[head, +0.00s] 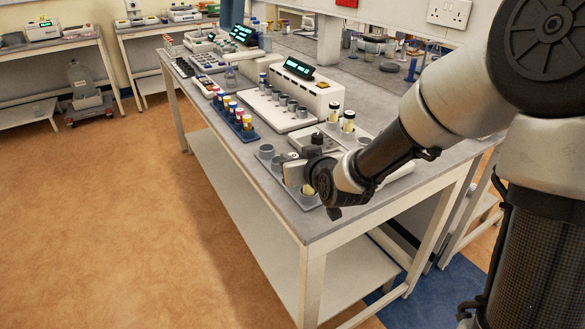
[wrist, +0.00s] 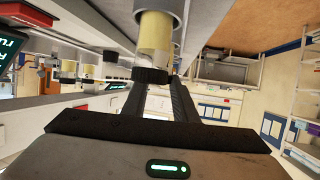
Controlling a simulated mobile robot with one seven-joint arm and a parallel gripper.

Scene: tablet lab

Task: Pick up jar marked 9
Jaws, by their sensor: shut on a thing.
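In the wrist view my gripper (wrist: 158,84) is shut on a jar (wrist: 155,38) with pale yellow contents and a black cap. The jar's far end sits in or at the mouth of a grey cup (wrist: 160,6). In the head view only a sliver of the jar (head: 308,189) shows below the gripper. No number on it is readable, so I cannot tell whether it is marked 9.
Two similar black-capped jars (head: 341,117) stand behind my gripper. A blue rack (head: 243,134) of colourful capped tubes stands to the left. A white machine (head: 303,90) with a green display is behind. Empty grey cups (head: 266,151) are beside the gripper.

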